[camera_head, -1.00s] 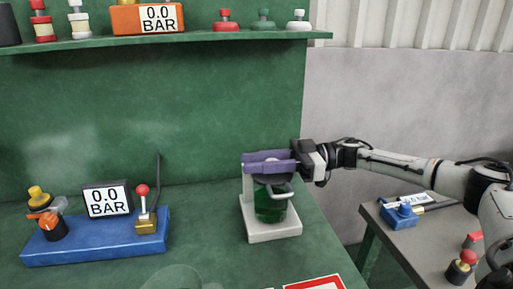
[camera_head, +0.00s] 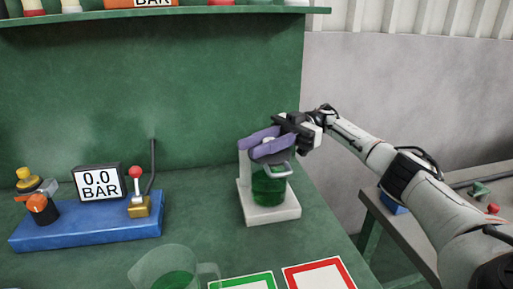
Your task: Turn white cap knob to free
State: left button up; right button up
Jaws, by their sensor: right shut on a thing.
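The fingers lie tilted, with the wrist toward the upper right. My left gripper is not in view.
A blue base (camera_head: 95,226) at left carries a 0.0 BAR gauge (camera_head: 100,182), a red-knobbed lever (camera_head: 136,186) and an orange knob (camera_head: 40,207). A clear jug (camera_head: 165,262) and green-framed (camera_head: 245,281) and red-framed (camera_head: 318,274) cards are at the front. A side table stands at right.

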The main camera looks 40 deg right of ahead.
jog(key=o, duration=1.1)
jog(key=shift+r, duration=0.1)
notch_tip(320, 180, up, 10)
jog(key=shift+f, duration=0.1)
dwell(0.3)
